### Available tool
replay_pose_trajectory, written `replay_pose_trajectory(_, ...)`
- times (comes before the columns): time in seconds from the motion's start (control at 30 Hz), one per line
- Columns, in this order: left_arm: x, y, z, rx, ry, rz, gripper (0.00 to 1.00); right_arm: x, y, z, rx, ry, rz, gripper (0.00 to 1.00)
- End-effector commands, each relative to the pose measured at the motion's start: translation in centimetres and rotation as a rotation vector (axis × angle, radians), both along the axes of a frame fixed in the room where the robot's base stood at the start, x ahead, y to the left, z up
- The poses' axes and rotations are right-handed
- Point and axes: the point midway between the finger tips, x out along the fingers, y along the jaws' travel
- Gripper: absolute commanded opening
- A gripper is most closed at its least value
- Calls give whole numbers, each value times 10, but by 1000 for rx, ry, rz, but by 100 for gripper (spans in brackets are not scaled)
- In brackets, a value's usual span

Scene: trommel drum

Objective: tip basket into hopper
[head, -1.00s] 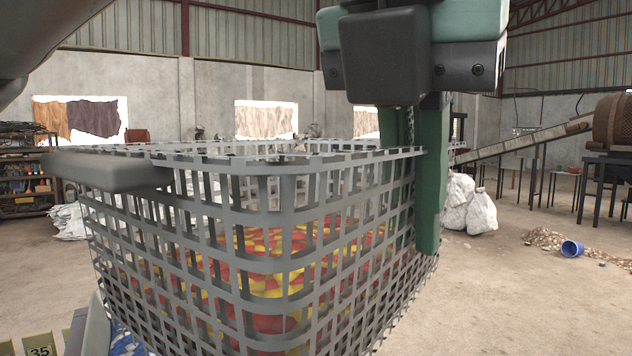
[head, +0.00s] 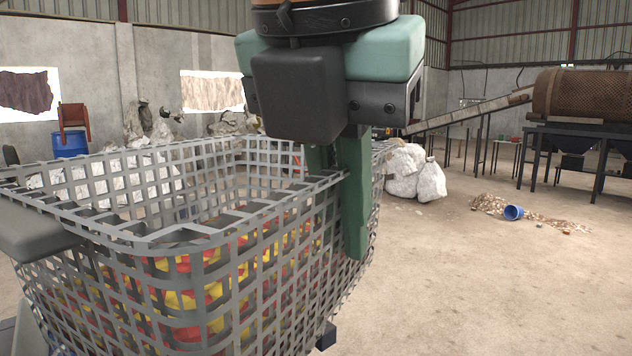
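The basket (head: 205,250) is a grey open mesh crate filling the lower left of the head view. Red and yellow pieces (head: 190,297) show through its walls, low inside. One finger is outside the wall and the other is inside, partly hidden by mesh. It looks shut on the rim. A dark grey rounded bar (head: 38,235) is at the basket's left rim. I cannot clearly identify the hopper.
A rusty trommel drum (head: 583,95) stands on a dark frame at the right, with a sloping conveyor (head: 465,115) on its left. White sacks (head: 415,174) are behind the basket. A blue bucket (head: 513,212) lies by spilled debris. The floor at right is open.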

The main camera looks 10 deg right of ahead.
Motion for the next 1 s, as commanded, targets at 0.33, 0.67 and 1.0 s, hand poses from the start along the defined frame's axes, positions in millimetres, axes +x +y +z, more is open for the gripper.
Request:
replay_pose_trajectory(0.33, 0, 1, -35, 0, -2, -1, 0, 0, 0, -12, 0, 0, 0, 50)
replay_pose_trajectory(0.67, -1, -2, -4, -150, 94, 0, 0, -1, 0, -3, 0, 2, 0, 50)
replay_pose_trajectory(1.0, -1, -1, 26, -328, 210, 1, 0, -1, 0, 0, 0, 1, 0, 50)
